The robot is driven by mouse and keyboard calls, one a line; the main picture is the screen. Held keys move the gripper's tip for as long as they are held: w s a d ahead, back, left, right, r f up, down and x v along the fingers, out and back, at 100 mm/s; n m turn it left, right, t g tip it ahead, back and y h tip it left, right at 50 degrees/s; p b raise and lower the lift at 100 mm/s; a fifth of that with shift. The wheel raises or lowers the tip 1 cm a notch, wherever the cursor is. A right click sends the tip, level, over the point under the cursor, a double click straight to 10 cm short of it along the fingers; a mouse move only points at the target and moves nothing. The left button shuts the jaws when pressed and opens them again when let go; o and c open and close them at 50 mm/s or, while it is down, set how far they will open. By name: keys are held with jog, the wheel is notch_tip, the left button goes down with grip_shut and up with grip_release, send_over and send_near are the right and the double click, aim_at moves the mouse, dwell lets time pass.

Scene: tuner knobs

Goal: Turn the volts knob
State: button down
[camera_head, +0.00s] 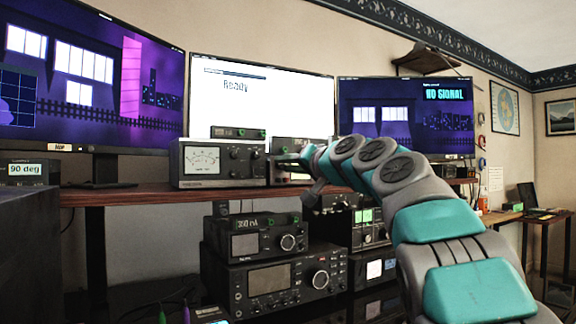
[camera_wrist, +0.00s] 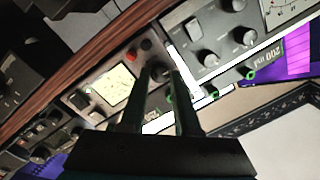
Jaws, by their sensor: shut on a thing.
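In the wrist view, the two dark fingers of my gripper (camera_wrist: 160,78) reach a small dark knob (camera_wrist: 160,71) on the front of a device with a lit, yellowish meter (camera_wrist: 116,85). The fingertips sit on both sides of this knob and are shut on it. Its label is not readable, so I cannot tell by name whether it is the volts knob. In the head view, my gripper (camera_head: 282,162) is at the front of the device on the shelf, right of the white-faced meter unit (camera_head: 212,162); my arm hides most of that device.
The meter unit's knobs (camera_wrist: 207,58) are close beside my fingers in the wrist view. A red part (camera_wrist: 146,44) is near the held knob. More radio units (camera_head: 275,280) are stacked below.

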dwell(0.3)
jog(key=m+p, duration=0.1)
jog(key=m, duration=0.3)
jog(key=m+p, duration=0.1)
jog(key=m, duration=0.4)
jog(key=shift+a+f+m+t+p, duration=0.1)
jog(key=shift+f+m+t+p, duration=0.1)
jog(key=shift+m+t+p, duration=0.15)
jog(key=m, duration=0.4)
jog(key=shift+m+t, duration=0.25)
jog(key=shift+m, duration=2.6)
jog(key=c, duration=0.6)
grip_release()
